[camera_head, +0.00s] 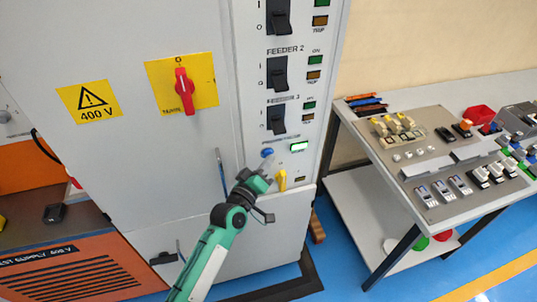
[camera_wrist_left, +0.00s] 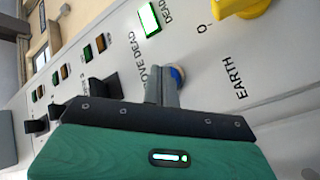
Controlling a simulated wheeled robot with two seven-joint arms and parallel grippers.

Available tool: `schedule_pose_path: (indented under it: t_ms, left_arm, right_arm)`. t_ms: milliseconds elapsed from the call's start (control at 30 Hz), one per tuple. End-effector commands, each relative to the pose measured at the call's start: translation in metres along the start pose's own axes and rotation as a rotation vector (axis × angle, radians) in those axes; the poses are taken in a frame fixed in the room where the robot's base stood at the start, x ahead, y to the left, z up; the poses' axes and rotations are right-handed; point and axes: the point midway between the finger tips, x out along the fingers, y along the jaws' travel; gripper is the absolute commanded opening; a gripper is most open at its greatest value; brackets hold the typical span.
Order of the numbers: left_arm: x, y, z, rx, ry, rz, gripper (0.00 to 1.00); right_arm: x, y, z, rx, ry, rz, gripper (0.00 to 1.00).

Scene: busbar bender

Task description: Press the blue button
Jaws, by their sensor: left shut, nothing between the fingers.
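The blue button (camera_head: 267,152) sits low on the grey cabinet's control panel, to the left of a lit green-white indicator (camera_head: 299,147). In the left wrist view the blue button (camera_wrist_left: 178,75) shows only in part, behind the fingers. My left gripper (camera_head: 265,167) is shut and empty, with its fingertips just below the button in the head view. In the left wrist view the closed fingertips (camera_wrist_left: 158,73) overlap the button's edge. I cannot tell whether they touch it. My right gripper is not in view.
A yellow earth switch (camera_head: 282,181) is close to the right of my gripper. Black feeder switches (camera_head: 277,120) stand above. A red rotary handle (camera_head: 184,91) is on the cabinet at the left. A table with electrical parts (camera_head: 430,150) stands at the right.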

Motion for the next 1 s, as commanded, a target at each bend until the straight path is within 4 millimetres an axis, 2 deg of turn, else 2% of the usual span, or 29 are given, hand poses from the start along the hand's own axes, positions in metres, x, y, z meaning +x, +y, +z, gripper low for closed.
schedule_pose_path:
  t_ms: [267, 733, 1000]
  left_arm:
    - [-0.003, 0.002, 0.002, -0.001, -0.001, -0.001, 0.0]
    - [-0.035, 0.026, 0.025, -0.002, -0.003, -0.002, 0.0]
    - [-0.042, 0.03, 0.031, -0.001, 0.0, 0.0, 0.0]
  right_arm:
    - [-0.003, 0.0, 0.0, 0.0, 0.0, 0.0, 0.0]
    - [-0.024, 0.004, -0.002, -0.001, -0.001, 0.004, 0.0]
    - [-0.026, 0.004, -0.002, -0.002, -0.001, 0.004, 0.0]
